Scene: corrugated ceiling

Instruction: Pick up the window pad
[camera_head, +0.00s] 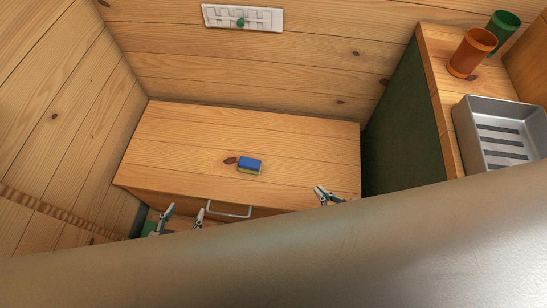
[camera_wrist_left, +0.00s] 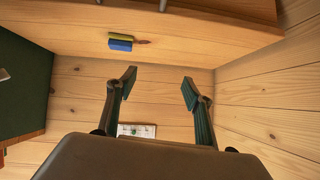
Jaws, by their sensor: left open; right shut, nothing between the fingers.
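The window pad (camera_head: 249,165) is a small block with a blue top and a yellow lower layer. It lies on the wooden top of a low cabinet and also shows in the left wrist view (camera_wrist_left: 120,42). My left gripper (camera_head: 182,213) is at the cabinet's front edge, left of the drawer handle, apart from the pad. Its two fingers are spread and empty in the left wrist view (camera_wrist_left: 159,85). My right gripper (camera_head: 322,193) is near the cabinet's front right, apart from the pad, shut and empty. A large grey shape hides both arms in the head view.
The cabinet top (camera_head: 190,135) is clear around the pad. A drawer handle (camera_head: 229,209) is on its front. A white panel (camera_head: 242,18) is on the back wall. At right, a counter holds an orange cup (camera_head: 471,52), a green cup (camera_head: 503,24) and a grey metal tray (camera_head: 463,128).

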